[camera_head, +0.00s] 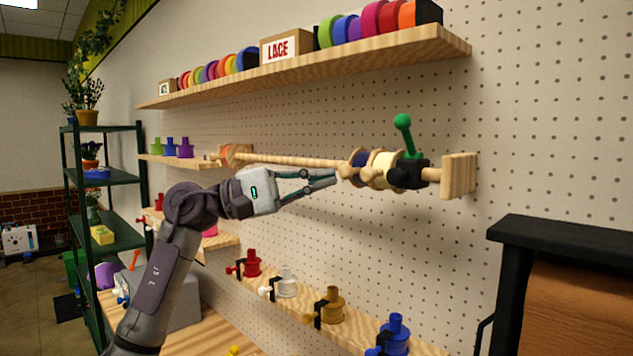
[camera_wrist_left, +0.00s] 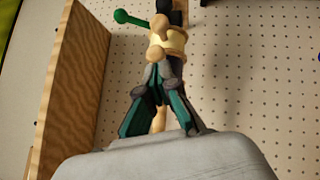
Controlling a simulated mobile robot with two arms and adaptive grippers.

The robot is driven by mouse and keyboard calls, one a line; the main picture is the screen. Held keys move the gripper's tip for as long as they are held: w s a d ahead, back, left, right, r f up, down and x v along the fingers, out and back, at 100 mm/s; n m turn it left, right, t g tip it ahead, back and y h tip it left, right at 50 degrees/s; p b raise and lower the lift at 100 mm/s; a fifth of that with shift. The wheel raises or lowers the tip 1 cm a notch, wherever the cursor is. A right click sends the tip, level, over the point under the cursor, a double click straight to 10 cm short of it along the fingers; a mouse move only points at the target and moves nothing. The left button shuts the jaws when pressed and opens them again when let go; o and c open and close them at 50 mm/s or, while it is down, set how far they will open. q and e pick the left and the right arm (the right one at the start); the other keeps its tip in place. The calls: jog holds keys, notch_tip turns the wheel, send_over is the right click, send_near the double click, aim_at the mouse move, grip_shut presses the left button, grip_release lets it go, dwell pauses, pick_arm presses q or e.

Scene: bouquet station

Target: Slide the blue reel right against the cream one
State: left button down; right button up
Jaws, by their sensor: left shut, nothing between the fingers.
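The blue reel (camera_head: 359,159) is on a horizontal wooden rod (camera_head: 295,160) on the pegboard wall, with pale wooden flanges. The cream reel (camera_head: 383,161) is just to its right on the same rod; it also shows in the wrist view (camera_wrist_left: 174,41). The two look very close, but I cannot tell whether they touch. My left gripper (camera_head: 336,178) is shut and empty, its tips at the left side of the blue reel; contact is unclear. In the wrist view the closed fingers (camera_wrist_left: 158,78) hide most of the blue reel. My right gripper is out of view.
A black clamp (camera_head: 407,174) with a green handle (camera_head: 403,122) sits right of the cream reel, before the wooden end block (camera_head: 459,176). A shelf of ribbon rolls (camera_head: 330,54) hangs above. Below, a shelf holds several coloured spools (camera_head: 333,306). The rod's left stretch is bare.

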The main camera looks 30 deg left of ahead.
pick_arm(q)
jog(key=v, duration=1.2)
